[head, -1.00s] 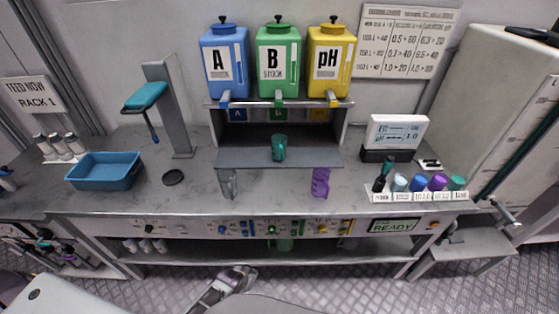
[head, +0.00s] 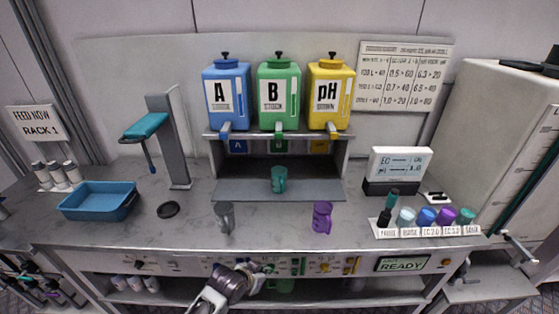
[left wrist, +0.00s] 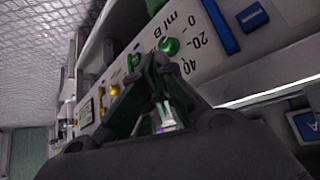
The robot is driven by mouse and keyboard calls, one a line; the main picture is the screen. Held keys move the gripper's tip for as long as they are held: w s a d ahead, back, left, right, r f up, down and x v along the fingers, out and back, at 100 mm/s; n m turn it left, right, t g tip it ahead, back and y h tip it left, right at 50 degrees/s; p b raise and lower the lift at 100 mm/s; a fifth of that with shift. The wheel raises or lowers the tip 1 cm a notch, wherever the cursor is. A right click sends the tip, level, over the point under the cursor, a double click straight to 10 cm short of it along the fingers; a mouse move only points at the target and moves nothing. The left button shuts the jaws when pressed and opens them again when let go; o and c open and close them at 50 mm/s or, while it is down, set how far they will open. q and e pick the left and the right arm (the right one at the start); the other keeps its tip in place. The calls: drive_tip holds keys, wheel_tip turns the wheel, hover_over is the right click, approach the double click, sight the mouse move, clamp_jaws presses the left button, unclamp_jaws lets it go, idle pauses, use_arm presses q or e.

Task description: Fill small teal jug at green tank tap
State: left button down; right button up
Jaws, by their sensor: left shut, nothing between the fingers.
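The small teal jug (head: 279,180) stands upright on the grey shelf under the green tank (head: 279,97), marked B. The green tank's tap (head: 279,135) sticks out above the jug, with a gap between them. My left gripper (head: 264,268) is in front of the bench's control panel, below and nearer than the jug. It is shut and empty. In the left wrist view its dark fingers (left wrist: 153,62) come together near a green knob (left wrist: 169,46) on the panel; whether they touch it I cannot tell. My right gripper is not in view.
Blue (head: 226,97) and yellow (head: 330,97) tanks flank the green one. A grey cup (head: 224,217) and a purple jug (head: 322,217) stand on the bench before the shelf. A blue tray (head: 98,202) and a black disc (head: 168,209) lie left; small bottles stand right.

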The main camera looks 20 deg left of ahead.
use_arm(q)
drive_tip(key=w+d+r+m+t+h, duration=0.15)
drive_tip(key=w+r+t, duration=0.25)
drive_tip(key=w+r, duration=0.4)
drive_tip(key=w+d+r+m+t+h, duration=0.1)
drive_tip(key=w+d+r+t+h, duration=0.15)
drive_tip(key=w+r, duration=0.65)
drive_tip(key=w+a+r+t+h, duration=0.1)
drive_tip(key=r+t, duration=0.1)
drive_tip(key=r, duration=0.4)
drive_tip(key=w+a+r+t+h, duration=0.1)
drive_tip(key=a+r+t, duration=0.1)
drive_tip(key=r, duration=0.3)
drive_tip(key=w+a+r+m+t, duration=0.1)
drive_tip(key=w+a+r+t, duration=0.1)
drive_tip(key=r, duration=0.4)
drive_tip(key=shift+r+t+h+b, duration=0.35)
drive_tip(key=shift+t+h+b, duration=0.1)
drive_tip(key=shift+t, duration=0.3)
drive_tip(key=shift+w, duration=0.1)
drive_tip(key=shift+w, duration=0.1)
